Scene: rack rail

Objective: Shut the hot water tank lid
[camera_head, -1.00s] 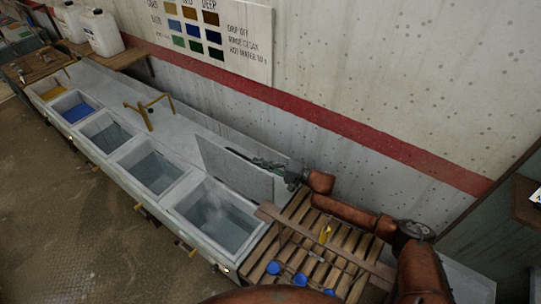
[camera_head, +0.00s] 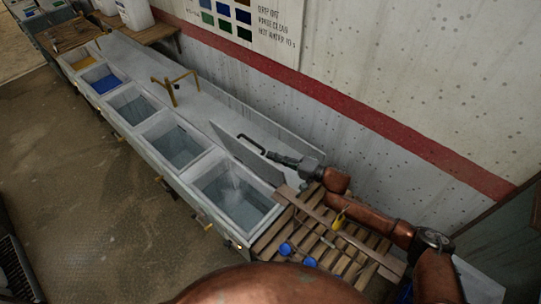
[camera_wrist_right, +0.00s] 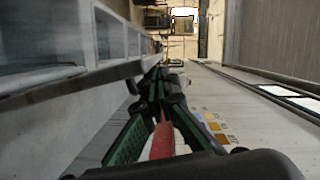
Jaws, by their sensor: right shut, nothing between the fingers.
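The hot water tank (camera_head: 237,203) is the nearest basin of the row, with steam over its water. Its grey lid (camera_head: 232,142) stands raised along the wall side, so the tank is uncovered. The lid's black handle (camera_head: 251,143) shows on its wall-facing side. My right gripper (camera_head: 270,156) is shut and empty, on the wall side of the lid beside the handle; I cannot tell whether it touches. In the right wrist view its green and black fingers (camera_wrist_right: 157,112) are together, with a grey panel along the left. My left gripper is not in view.
More basins (camera_head: 133,103) run to the upper left, with a brass tap (camera_head: 172,88) behind them. A slatted wooden rack (camera_head: 325,242) with blue caps (camera_head: 286,249) lies right of the tank. The wall (camera_head: 400,90) is close behind the right gripper.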

